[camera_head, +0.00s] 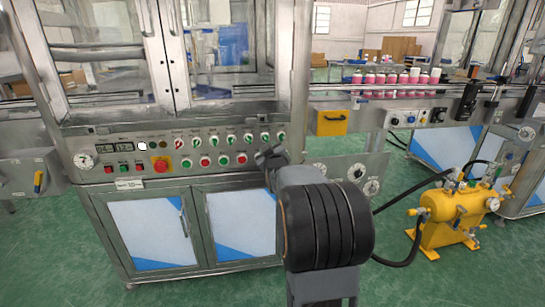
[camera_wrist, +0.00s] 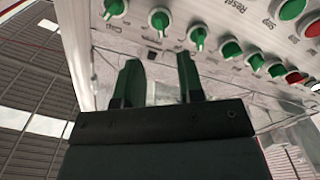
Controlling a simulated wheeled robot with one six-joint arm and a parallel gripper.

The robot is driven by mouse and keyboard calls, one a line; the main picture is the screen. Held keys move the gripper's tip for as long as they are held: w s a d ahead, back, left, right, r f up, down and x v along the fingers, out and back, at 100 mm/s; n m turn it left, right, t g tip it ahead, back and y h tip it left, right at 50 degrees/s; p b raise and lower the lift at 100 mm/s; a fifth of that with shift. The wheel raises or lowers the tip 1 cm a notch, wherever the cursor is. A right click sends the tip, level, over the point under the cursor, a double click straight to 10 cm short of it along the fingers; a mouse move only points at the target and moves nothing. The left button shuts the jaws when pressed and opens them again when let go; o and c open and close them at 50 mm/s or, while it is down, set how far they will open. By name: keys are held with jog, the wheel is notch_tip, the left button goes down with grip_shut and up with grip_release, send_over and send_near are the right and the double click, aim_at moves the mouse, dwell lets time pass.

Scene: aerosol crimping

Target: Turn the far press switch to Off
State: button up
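The control panel (camera_head: 140,165) on the steel machine carries a row of rotary switches with green knobs (camera_head: 231,138) and one red knob (camera_head: 179,142). I cannot read which one is the far press switch. My gripper (camera_head: 268,155) is in front of the panel's right end. In the wrist view my gripper (camera_wrist: 159,62) is open, with nothing between its two dark green fingers. A green knob (camera_wrist: 160,18) lies beyond the fingertips, roughly in line with the gap, and another (camera_wrist: 198,36) is to its right. The fingers appear apart from both knobs.
A lower row of green and red push buttons (camera_head: 222,159) and a red emergency stop (camera_head: 160,164) share the panel. A yellow box (camera_head: 328,122) is to the right. A yellow tank (camera_head: 455,205) with black hoses stands on the green floor (camera_head: 400,275). Pink bottles (camera_head: 392,77) line the conveyor.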

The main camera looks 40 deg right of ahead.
jog(key=shift+v, duration=2.6)
jog(key=s+a+r+g+y+p, duration=0.4)
jog(key=a+r+p, duration=0.4)
jog(key=a+p, duration=0.5)
jog(key=s+a+r+g+y+p, duration=0.2)
jog(key=s+a+p, duration=0.4)
jog(key=s, duration=0.3)
jog(key=s+a+r+g+y+p, duration=0.2)
jog(key=s+a+r+g+p, duration=0.3)
jog(key=s+p, duration=0.4)
jog(key=shift+a+m+g, duration=0.4)
jog(key=shift+a+g, duration=0.15)
jog(key=shift+g, duration=0.25)
